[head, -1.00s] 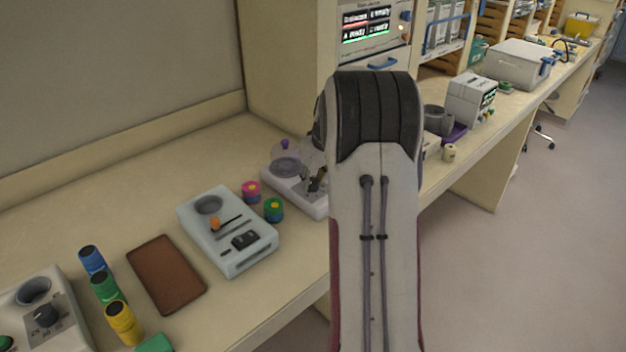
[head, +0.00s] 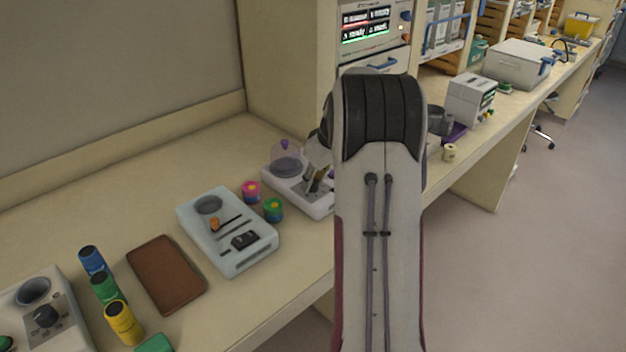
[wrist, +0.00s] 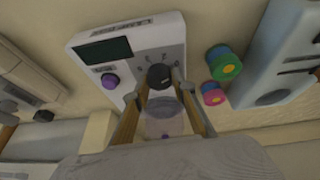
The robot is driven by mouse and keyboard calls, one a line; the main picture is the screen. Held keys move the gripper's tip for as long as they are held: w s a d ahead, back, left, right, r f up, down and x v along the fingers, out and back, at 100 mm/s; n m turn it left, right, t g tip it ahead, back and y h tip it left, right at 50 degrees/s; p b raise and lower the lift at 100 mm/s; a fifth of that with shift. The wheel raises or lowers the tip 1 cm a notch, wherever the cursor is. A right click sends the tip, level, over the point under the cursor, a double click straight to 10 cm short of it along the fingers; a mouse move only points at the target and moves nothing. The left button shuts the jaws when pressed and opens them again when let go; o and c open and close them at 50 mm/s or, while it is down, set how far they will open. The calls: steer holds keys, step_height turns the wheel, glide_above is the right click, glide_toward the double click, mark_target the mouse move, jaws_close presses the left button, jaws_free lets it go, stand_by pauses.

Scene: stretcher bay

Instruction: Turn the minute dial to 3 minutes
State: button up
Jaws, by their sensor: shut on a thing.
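The white device (head: 272,178) stands on the bench, partly hidden behind my arm in the head view. In the wrist view its face (wrist: 172,32) shows a dark screen (wrist: 105,50), a purple knob (wrist: 109,81) and a black dial (wrist: 159,75) with small marks beyond it, too blurred to read. My gripper (wrist: 160,92) is shut on the black dial, one fingertip on each side. In the head view the gripper (head: 318,182) is over the device, and the dial is hidden.
Pink (head: 251,191) and green (head: 273,209) round pieces stand left of the device. A pale blue device (head: 230,255), a brown pad (head: 166,273) and several coloured cylinders are farther left. Bare bench lies behind them. A tall cabinet (head: 290,70) stands behind the device.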

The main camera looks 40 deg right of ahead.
steer(key=shift+d+n+y, duration=0.15)
steer(key=shift+n+y, duration=0.45)
steer(key=shift+n, duration=1.1)
steer(key=o, duration=1.1)
steer(key=shift+r, duration=0.1)
steer(key=shift+v, duration=0.85)
steer(key=s+d, duration=0.1)
steer(key=s, duration=0.7)
steer(key=s+d+r, duration=0.1)
steer(key=s, duration=0.3)
steer(key=shift+s+d, duration=0.1)
steer(key=shift+d, duration=0.25)
